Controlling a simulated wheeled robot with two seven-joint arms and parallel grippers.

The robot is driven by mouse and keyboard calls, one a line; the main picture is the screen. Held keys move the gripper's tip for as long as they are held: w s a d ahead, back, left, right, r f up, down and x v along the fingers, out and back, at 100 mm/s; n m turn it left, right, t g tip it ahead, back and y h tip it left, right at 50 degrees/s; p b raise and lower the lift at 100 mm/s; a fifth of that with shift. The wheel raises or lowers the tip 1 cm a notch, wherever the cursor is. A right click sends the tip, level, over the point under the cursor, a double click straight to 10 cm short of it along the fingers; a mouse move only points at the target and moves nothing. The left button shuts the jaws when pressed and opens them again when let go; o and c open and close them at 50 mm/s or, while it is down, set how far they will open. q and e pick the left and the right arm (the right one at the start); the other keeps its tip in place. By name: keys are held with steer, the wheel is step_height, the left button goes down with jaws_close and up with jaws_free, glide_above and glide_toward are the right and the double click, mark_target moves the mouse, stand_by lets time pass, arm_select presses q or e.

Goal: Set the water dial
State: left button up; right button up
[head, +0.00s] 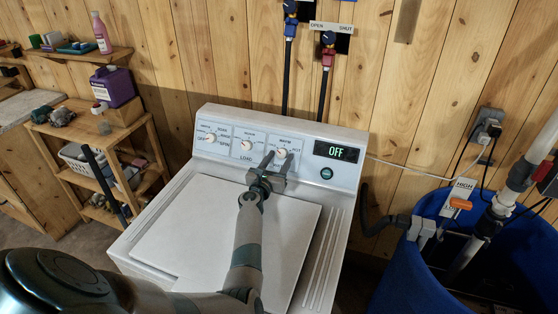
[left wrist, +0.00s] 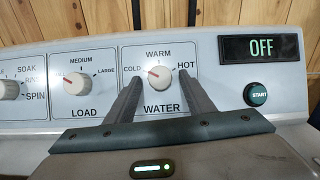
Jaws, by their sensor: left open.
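The water dial is a round white knob with a red mark, on the washer's panel under the word WARM; it shows in the left wrist view (left wrist: 160,78) and in the head view (head: 281,152). Its red mark points up and left, to the COLD side of WARM. My left gripper (head: 279,160) is open in front of the panel. In the left wrist view its two fingers (left wrist: 161,84) stand one on each side of the dial, with a gap on both sides; whether they reach its depth I cannot tell. My right gripper is not in view.
The load dial (left wrist: 76,83) is left of the water dial. The green START button (left wrist: 256,94) and a display (left wrist: 261,47) reading OFF are to the right. The washer's flat lid (head: 200,235) lies below my left arm. A blue barrel (head: 410,270) stands at the right.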

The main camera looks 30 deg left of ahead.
arm_select(q)
steer(key=c, duration=1.1)
steer(key=shift+o, duration=0.2)
